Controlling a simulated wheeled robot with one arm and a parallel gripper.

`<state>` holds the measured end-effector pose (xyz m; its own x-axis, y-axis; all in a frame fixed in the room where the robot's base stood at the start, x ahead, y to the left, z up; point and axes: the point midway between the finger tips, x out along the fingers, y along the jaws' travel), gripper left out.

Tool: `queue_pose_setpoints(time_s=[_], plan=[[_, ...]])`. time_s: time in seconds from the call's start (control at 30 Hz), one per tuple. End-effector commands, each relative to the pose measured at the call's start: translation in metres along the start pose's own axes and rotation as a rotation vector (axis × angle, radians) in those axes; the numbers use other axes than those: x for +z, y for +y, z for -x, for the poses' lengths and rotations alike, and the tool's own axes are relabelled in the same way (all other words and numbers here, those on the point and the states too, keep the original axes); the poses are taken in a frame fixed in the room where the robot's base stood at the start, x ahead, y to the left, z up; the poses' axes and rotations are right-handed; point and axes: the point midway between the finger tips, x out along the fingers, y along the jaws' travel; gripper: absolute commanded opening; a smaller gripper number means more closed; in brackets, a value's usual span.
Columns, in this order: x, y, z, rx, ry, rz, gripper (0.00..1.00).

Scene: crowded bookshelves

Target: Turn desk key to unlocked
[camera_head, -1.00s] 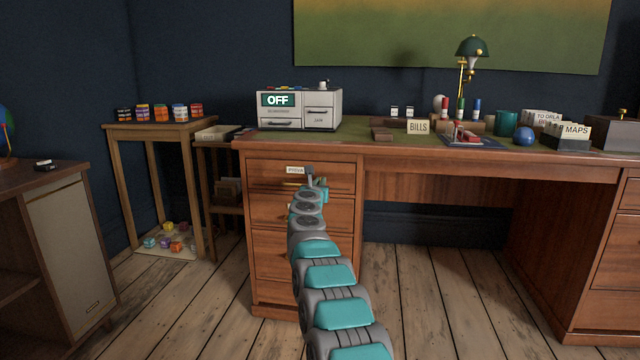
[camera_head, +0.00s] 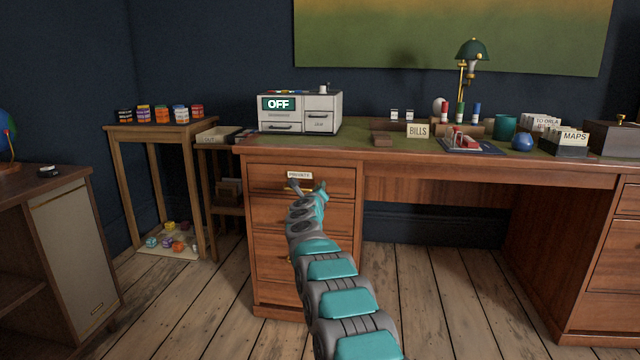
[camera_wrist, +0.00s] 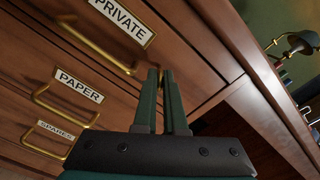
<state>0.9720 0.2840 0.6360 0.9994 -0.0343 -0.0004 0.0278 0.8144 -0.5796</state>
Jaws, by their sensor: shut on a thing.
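The desk's top left drawer (camera_head: 338,174) is closed and carries the PRIVATE label (camera_head: 299,175); the label (camera_wrist: 120,20) also shows tilted in the wrist view. A small brass piece, apparently the desk key (camera_wrist: 162,78), shows between the fingertips, just right of the brass drawer pull. My gripper (camera_wrist: 160,82) is shut on it, close to the drawer front. Its fingers hide most of the key, and I cannot tell the key's turn angle. In the head view my gripper (camera_head: 321,188) is at the drawer front, partly covered by my arm.
A white box with an OFF display (camera_head: 299,111) stands on the desk's left end. The PAPER (camera_wrist: 78,84) and SPARES (camera_wrist: 57,132) drawers lie below. The kneehole (camera_head: 430,210) to the right is open. A side table (camera_head: 160,130) stands left.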

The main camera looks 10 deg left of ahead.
Motion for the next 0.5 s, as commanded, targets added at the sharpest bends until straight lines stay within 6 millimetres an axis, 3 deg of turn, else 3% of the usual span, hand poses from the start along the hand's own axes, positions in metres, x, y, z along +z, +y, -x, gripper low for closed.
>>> queue_pose_setpoints(time_s=[0.5], plan=[[0.0038, -0.0011, 0.0, 0.002, 0.0, 0.491, 0.0]])
